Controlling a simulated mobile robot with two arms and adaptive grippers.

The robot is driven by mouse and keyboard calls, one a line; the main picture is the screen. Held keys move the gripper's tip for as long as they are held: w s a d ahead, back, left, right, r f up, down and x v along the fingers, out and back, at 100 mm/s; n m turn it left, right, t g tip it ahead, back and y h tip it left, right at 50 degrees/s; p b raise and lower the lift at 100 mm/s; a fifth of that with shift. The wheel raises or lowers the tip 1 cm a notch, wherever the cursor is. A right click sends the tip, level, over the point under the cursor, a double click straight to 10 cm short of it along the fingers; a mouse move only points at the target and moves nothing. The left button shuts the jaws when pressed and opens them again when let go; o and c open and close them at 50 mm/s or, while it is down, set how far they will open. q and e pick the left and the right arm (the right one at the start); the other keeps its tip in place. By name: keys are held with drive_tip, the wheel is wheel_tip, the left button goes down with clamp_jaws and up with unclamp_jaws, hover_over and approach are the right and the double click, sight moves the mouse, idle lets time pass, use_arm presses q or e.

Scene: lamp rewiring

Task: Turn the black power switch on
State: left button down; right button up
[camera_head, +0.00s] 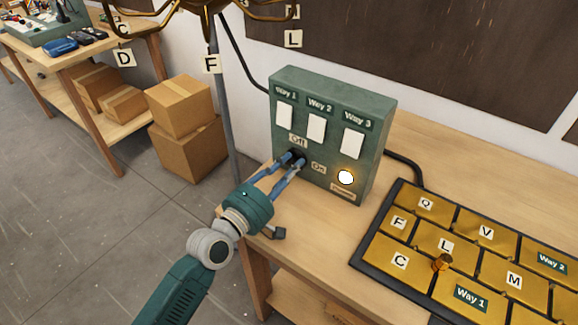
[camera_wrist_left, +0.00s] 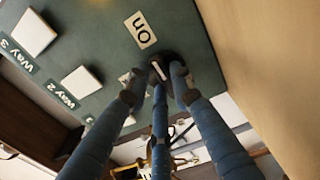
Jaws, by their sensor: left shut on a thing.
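A green switch box (camera_head: 375,115) stands on the wooden table, with three white switches labelled Way 1, Way 2 and Way 3. Below them is the small black power switch (camera_head: 296,153), a knob between an Off label (camera_head: 298,140) and an On label (camera_head: 318,168). My left gripper (camera_head: 295,161) is shut on the black switch, its blue fingers around it. In the left wrist view the fingers surround the black switch (camera_wrist_left: 160,72), with the On label (camera_wrist_left: 140,30) beside it. The fingers partly hide the switch. A round light (camera_head: 346,177) on the box glows white. My right gripper is not in view.
A black-framed tray of gold lettered tiles (camera_head: 402,262) lies right of the box. A black cable (camera_head: 405,160) runs behind it. A brass lamp (camera_head: 200,8) hangs above left on a grey pole. Cardboard boxes (camera_head: 190,145) stand on the floor at left.

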use_arm(q)
drive_tip(key=shift+f, duration=0.1)
idle(0.4)
drive_tip(key=c, duration=1.5)
unclamp_jaws()
drive_tip(key=v, duration=1.2)
